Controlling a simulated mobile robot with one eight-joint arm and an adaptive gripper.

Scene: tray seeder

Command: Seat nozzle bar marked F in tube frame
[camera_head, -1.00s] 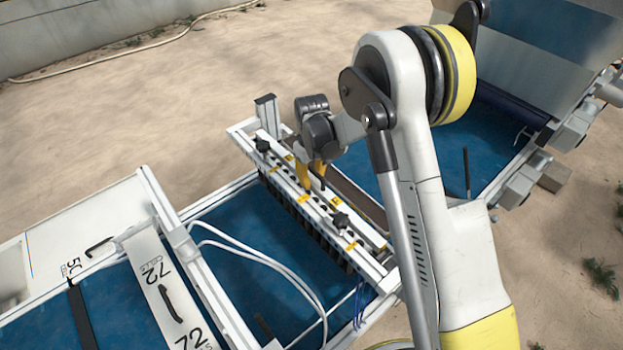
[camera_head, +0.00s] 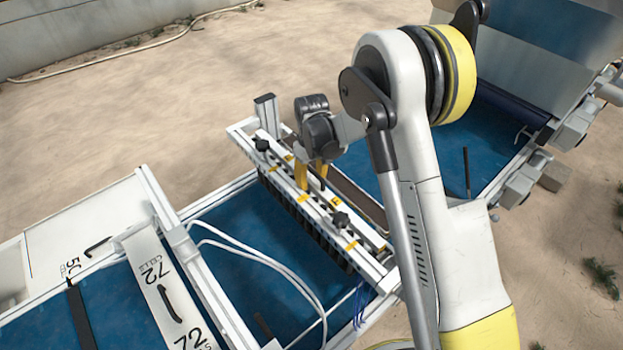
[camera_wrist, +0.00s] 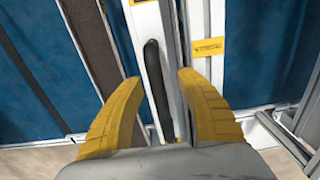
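The nozzle bar (camera_head: 325,212) is a long light bar with a dark handle (camera_wrist: 156,85) at mid-length and a yellow F label (camera_head: 336,201). It lies lengthwise in the tube frame (camera_head: 372,268) across the blue belt. A row of black nozzles (camera_head: 303,222) shows along the near side. Whether the bar sits fully down cannot be told. My gripper (camera_head: 312,188) is over the middle of the bar. In the wrist view its yellow fingers (camera_wrist: 160,100) stand apart on either side of the handle, with visible gaps.
Black knobs stand at the frame's far left (camera_head: 262,145) and near right (camera_head: 340,220). An upright post (camera_head: 266,115) rises at the far end. White hoses (camera_head: 262,262) loop over the blue belt (camera_head: 245,235). A white 72 cell plate (camera_head: 165,290) is at left.

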